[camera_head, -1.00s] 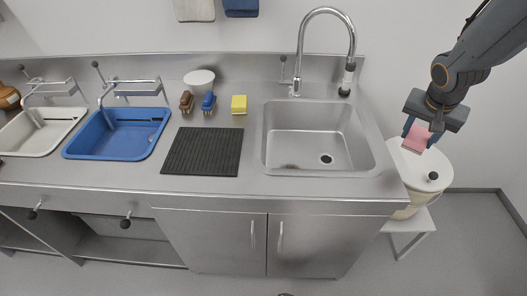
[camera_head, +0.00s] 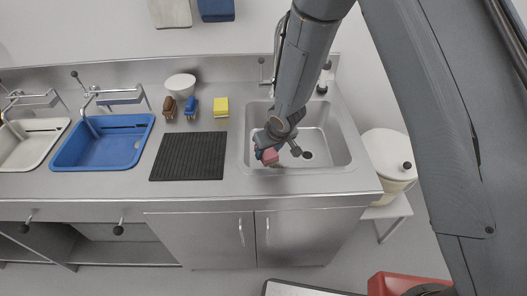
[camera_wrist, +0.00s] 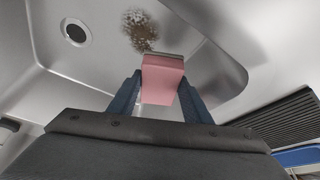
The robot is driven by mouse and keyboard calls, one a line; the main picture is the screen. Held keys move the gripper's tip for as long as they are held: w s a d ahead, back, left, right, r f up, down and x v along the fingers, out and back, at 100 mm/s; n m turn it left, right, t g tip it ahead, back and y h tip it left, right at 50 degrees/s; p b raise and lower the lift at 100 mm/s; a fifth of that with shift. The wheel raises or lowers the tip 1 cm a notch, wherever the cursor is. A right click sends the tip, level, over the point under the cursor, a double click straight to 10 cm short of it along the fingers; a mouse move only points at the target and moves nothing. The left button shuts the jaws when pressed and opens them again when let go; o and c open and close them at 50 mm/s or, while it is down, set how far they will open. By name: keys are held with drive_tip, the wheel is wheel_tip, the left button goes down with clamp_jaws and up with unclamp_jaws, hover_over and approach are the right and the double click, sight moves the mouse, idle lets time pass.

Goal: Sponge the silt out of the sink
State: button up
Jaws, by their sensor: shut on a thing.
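My gripper (camera_wrist: 160,95) is shut on a pink sponge (camera_wrist: 162,78), held between its blue fingers. In the head view the sponge (camera_head: 270,157) and my gripper (camera_head: 266,150) are over the front left part of the steel sink (camera_head: 335,160). A brown speckled patch of silt (camera_wrist: 140,30) lies in the sink, just beyond the sponge in the wrist view. I cannot tell whether the sponge touches the sink floor. The drain (camera_wrist: 76,32) is open to view and clear of silt. My arm hides the sink's back left part and most of the tap.
A black ribbed mat (camera_head: 189,156) lies left of the sink. A yellow sponge (camera_head: 221,107), blue brush (camera_head: 191,108), brown brush (camera_head: 168,106) and white bowl (camera_head: 180,85) stand behind it. A blue basin (camera_head: 104,143) is further left. A lidded cream bin (camera_head: 390,155) stands at right.

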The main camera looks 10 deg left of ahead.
drive_tip(key=shift+s+a+f+n, duration=0.3)
drive_tip(key=shift+s+a+f, duration=0.25)
drive_tip(key=shift+a, duration=0.2)
wheel_tip(320, 180, down, 6)
drive_tip(key=b, duration=0.9)
drive_tip(key=shift+w+r, duration=0.1)
drive_tip(key=shift+d, duration=0.1)
drive_tip(key=shift+w+d+p, duration=0.15)
drive_tip(key=shift+d+p, duration=0.35)
drive_tip(key=shift+d, duration=0.2)
drive_tip(key=shift+w+d+p, duration=0.15)
drive_tip(key=shift+d+p, duration=0.3)
drive_tip(key=shift+d, duration=0.25)
drive_tip(key=shift+w+d+f+p, duration=0.1)
drive_tip(key=shift+w+d+p, duration=0.2)
drive_tip(key=shift+d+p, duration=0.75)
drive_tip(key=shift+w+d+f+p, duration=0.1)
drive_tip(key=shift+w+d+p, duration=0.15)
drive_tip(key=shift+d, duration=1.45)
drive_tip(key=shift+w+d+f+p, duration=0.1)
drive_tip(key=shift+w+d+p, duration=0.2)
drive_tip(key=shift+d+p, duration=0.75)
drive_tip(key=shift+d+r, duration=0.1)
drive_tip(key=shift+d, duration=0.25)
drive_tip(key=shift+a, duration=0.1)
